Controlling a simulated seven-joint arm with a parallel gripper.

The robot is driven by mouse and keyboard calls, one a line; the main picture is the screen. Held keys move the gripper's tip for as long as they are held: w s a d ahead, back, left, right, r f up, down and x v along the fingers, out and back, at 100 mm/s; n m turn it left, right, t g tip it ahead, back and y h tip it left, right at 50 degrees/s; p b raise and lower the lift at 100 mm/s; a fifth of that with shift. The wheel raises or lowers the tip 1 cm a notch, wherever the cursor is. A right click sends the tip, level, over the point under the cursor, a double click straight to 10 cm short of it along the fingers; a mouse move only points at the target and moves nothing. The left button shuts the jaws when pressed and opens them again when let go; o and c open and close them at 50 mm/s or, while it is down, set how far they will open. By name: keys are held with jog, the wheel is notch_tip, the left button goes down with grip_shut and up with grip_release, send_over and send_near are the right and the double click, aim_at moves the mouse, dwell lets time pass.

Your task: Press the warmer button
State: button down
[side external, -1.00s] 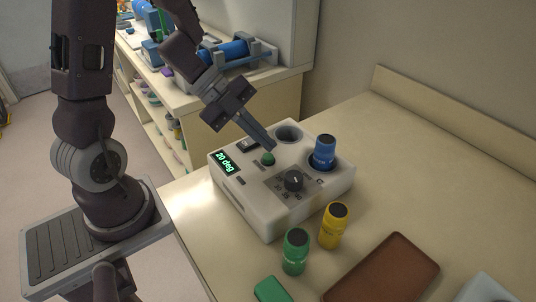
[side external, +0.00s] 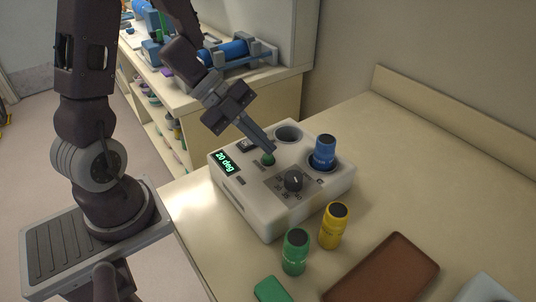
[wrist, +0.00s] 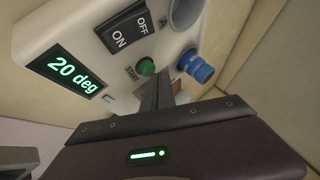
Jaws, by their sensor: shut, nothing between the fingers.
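The warmer (side external: 235,205) is a pale box on the bench with a lit display (side external: 226,163) reading "20 deg". Its green button (side external: 268,160), labelled START, is on the top face; it also shows in the wrist view (wrist: 147,66). A black ON/OFF rocker switch (wrist: 128,32) is near it. My gripper (side external: 271,151) is shut and empty, pointing down at the button from above. The tips are very close to the button; I cannot tell whether they touch it. The button's travel cannot be seen.
The warmer has a dial (side external: 293,181), an empty well (side external: 288,133) and a blue bottle (side external: 324,152) in another well. Green (side external: 295,252) and yellow (side external: 334,226) bottles stand in front, near a brown tray (side external: 384,276).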

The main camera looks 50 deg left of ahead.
jog(key=shift+f, duration=0.8)
dwell(0.5)
jog(key=shift+r, duration=1.25)
jog(key=shift+r, duration=2.5)
notch_tip(320, 180, up, 6)
send_over(263, 154)
